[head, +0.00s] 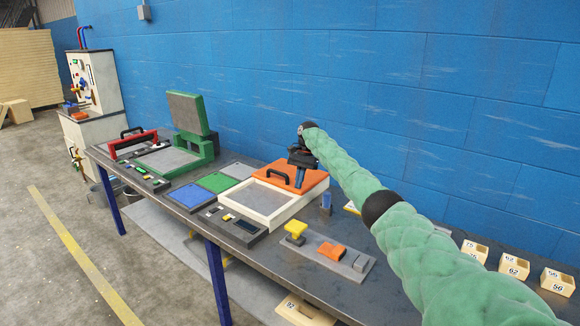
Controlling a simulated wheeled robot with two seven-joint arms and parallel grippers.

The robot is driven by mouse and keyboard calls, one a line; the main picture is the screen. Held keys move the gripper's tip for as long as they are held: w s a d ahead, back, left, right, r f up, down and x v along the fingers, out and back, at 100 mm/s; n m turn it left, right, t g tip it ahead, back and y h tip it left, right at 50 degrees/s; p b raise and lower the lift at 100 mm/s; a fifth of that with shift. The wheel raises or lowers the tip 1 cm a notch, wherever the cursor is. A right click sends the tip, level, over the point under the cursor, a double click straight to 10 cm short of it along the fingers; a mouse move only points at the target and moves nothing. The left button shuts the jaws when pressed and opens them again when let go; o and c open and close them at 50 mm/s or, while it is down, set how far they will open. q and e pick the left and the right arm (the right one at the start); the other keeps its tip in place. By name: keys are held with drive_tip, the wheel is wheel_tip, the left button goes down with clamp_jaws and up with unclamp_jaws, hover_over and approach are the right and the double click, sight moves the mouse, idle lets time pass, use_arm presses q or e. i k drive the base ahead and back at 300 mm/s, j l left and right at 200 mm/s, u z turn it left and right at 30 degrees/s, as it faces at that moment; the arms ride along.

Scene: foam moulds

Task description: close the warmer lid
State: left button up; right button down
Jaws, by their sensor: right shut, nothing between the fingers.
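The warmer appears to be the low cream box (255,216) on the bench, with a grey surface inside its rim. An orange lid (316,179) with a black bar handle (275,174) lies at its back side, leaving the front part of the box uncovered. Whether the fingertips touch the lid I cannot tell. My left gripper is out of view.
A green press (187,112) with a raised plate and a red-handled frame (133,144) stand further left. Coloured mats and a dark control panel (232,225) lie nearby. A grey tray (325,257) with yellow and orange pieces is in front. Numbered cream boxes (514,267) sit right.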

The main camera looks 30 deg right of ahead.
sight(280, 174)
drive_tip(key=i+l, duration=0.85)
drive_tip(key=i, duration=0.1)
